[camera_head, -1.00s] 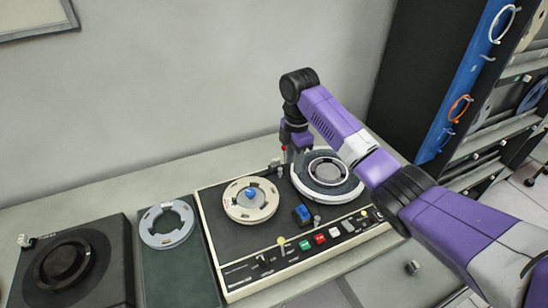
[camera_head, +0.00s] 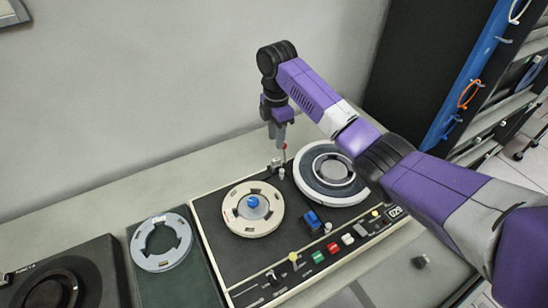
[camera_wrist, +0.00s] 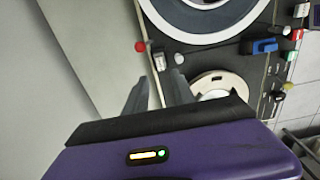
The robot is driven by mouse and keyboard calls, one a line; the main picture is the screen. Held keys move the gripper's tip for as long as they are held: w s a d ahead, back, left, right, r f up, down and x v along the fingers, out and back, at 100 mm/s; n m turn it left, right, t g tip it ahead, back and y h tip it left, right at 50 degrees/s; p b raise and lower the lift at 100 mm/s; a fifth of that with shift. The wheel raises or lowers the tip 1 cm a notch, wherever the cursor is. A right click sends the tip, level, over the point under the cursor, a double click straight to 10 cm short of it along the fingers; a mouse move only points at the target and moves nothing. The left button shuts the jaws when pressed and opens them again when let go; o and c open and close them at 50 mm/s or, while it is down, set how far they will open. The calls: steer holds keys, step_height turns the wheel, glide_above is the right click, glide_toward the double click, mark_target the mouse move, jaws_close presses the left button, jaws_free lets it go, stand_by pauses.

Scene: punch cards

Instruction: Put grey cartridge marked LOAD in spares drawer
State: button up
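My gripper (camera_head: 280,137) hangs above the back edge of a tape deck (camera_head: 208,232), near a thin red-tipped post. In the wrist view my gripper (camera_wrist: 156,84) has its two grey fingers apart, with nothing seen held between them. I cannot pick out a grey cartridge with a readable LOAD mark in either view. A small dark grey piece (camera_head: 421,262) sits at the front right, on or near a pale grey panel (camera_head: 395,283). I cannot tell whether it is a knob or a loose thing, or whether the panel is the spares drawer.
The deck carries a cream reel (camera_head: 233,214), a white-rimmed reel (camera_head: 311,190), a blue block (camera_head: 311,220) and several coloured buttons. A grey ring (camera_head: 150,260) lies on a dark green mat (camera_head: 178,290) left of it. A black unit (camera_head: 100,252) stands at far left.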

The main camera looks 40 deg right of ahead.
steer(key=b, duration=0.4)
glide_above(276, 160)
step_height(276, 160, down, 6)
steer(key=shift+r, duration=0.25)
steer(key=shift+f+b, duration=0.85)
steer(key=shift+f, duration=1.05)
jaws_close()
steer(key=shift+r, duration=0.25)
steer(key=shift+r+p, duration=2.65)
steer(key=shift+r, duration=0.2)
